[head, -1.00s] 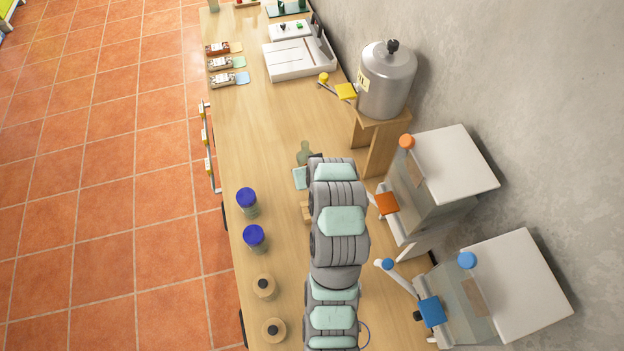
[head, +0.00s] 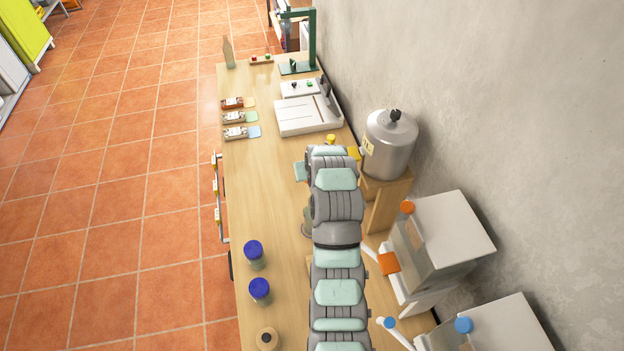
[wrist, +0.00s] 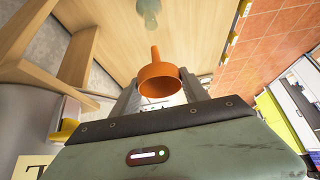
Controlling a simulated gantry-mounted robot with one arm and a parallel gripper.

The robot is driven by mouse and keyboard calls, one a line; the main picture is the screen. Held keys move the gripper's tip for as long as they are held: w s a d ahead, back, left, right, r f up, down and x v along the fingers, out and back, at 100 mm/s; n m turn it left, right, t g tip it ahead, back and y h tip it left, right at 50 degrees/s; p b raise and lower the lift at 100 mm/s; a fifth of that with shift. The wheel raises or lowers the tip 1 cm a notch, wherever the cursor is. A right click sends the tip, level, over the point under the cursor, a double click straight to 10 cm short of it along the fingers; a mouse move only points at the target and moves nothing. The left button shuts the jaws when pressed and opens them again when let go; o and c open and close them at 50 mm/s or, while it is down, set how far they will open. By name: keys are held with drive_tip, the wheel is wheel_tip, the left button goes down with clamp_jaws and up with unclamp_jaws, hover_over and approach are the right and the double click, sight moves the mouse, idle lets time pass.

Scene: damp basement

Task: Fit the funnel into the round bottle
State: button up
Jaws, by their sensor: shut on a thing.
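My gripper (wrist: 160,88) is shut on an orange funnel (wrist: 158,80) in the wrist view. The funnel's wide mouth is toward the wrist camera and its narrow spout points away. The round bottle (wrist: 148,12), of greenish glass, stands on the table at the top of the wrist view, apart from the funnel. In the head view the round bottle (head: 306,227) shows only partly at the left edge of my arm. My arm hides the funnel and the fingers there.
A steel tank (head: 390,143) on a wooden stand (head: 380,205) is close to the right of my arm. Boxy dispensers with an orange tap (head: 388,263) and a blue tap (head: 389,322) line the wall. Blue-lidded jars (head: 253,250) stand left. The table's middle left (head: 262,190) is clear.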

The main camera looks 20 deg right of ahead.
drive_tip(key=shift+f+b, duration=0.2)
drive_tip(key=shift+b, duration=0.15)
drive_tip(key=shift+f+b, duration=1.9)
drive_tip(key=shift+f, duration=2.25)
drive_tip(key=shift+f, duration=0.35)
drive_tip(key=o, duration=1.9)
drive_tip(key=shift+r, duration=0.1)
drive_tip(key=shift+s+r, duration=0.1)
drive_tip(key=shift+r, duration=3.35)
drive_tip(key=shift+p, duration=0.3)
